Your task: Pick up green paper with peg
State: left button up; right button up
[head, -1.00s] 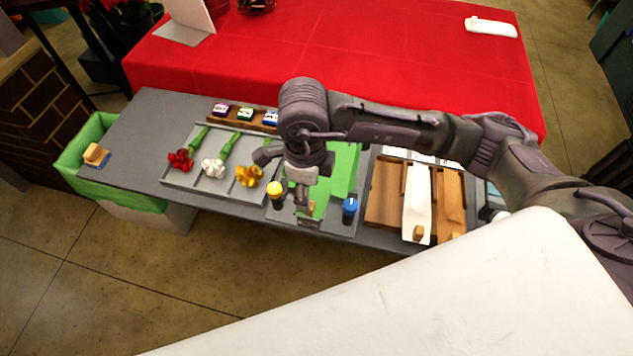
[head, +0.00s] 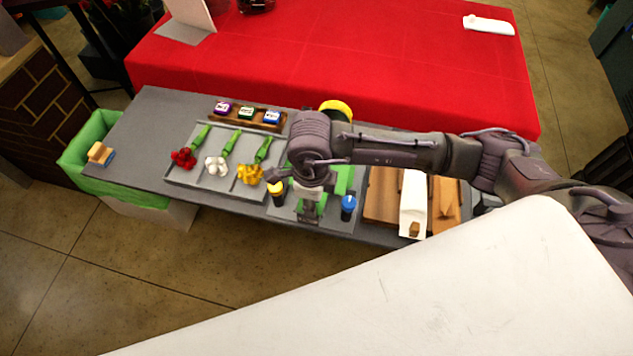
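The green paper (head: 343,181) lies on a grey board on the table, partly hidden under my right arm. My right gripper (head: 308,214) points down over the front edge of the paper, between a yellow-topped dark holder and a blue-topped one. It is seen from above and behind, so I cannot tell whether its fingers are open or shut. The peg at the paper's front edge is not clearly visible; the gripper covers that spot. My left gripper is not in view.
The yellow-topped holder (head: 278,194) and blue-topped holder (head: 348,208) stand close on either side of the gripper. A grey tray (head: 188,178) with red, white and yellow flowers lies left. A white wrap on a wooden board (head: 382,196) lies right. A yellow ring (head: 336,106) stands behind.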

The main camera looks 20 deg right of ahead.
grip_shut()
